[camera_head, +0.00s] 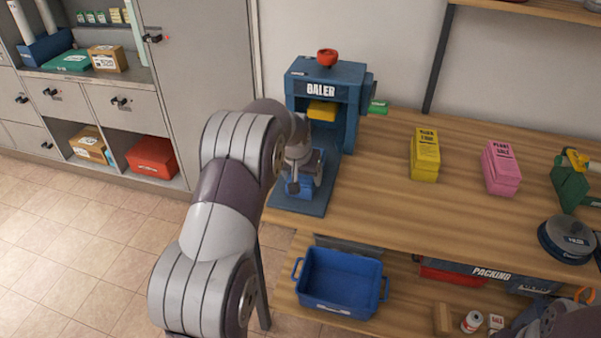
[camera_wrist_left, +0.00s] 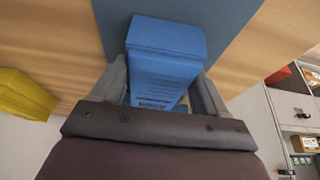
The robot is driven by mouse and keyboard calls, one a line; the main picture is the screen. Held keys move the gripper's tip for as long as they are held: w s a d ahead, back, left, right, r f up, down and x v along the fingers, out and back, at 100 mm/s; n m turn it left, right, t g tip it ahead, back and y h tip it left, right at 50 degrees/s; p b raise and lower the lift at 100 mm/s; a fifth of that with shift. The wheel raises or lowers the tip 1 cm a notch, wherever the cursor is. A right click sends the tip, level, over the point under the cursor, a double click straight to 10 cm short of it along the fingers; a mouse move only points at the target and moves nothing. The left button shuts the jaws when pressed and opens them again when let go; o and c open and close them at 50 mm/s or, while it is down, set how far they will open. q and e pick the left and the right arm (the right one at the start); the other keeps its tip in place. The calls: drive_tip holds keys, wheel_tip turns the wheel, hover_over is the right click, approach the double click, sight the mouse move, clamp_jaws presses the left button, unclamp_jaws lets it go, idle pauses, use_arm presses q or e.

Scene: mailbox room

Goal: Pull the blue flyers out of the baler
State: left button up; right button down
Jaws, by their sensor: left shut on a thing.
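The dark blue baler (camera_head: 335,87) stands at the table's left end, with a red knob (camera_head: 327,57) on top and a yellow block (camera_head: 322,110) under its head. My left gripper (camera_head: 297,178) is at the front of the baler, over its base plate (camera_head: 303,205). It is shut on the blue flyers (camera_wrist_left: 163,62), one finger on each side of the stack in the left wrist view. In the head view the flyers (camera_head: 304,187) are partly hidden by my left gripper. They appear low over the base plate; whether they touch it is unclear.
Yellow flyers (camera_head: 425,155) and pink flyers (camera_head: 501,168) stand on the table (camera_head: 380,210) to the right. An open blue crate (camera_head: 340,283) sits on the lower shelf. A dark round device (camera_head: 568,240) is at the right. Cabinets (camera_head: 200,80) line the left wall.

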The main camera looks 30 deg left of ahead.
use_arm(q)
drive_tip(key=shift+r, duration=0.1)
drive_tip(key=shift+w, duration=0.1)
drive_tip(key=o, duration=1.4)
drive_tip(key=v, duration=1.2)
drive_tip(key=shift+s+r, duration=0.2)
drive_tip(key=shift+s, duration=0.05)
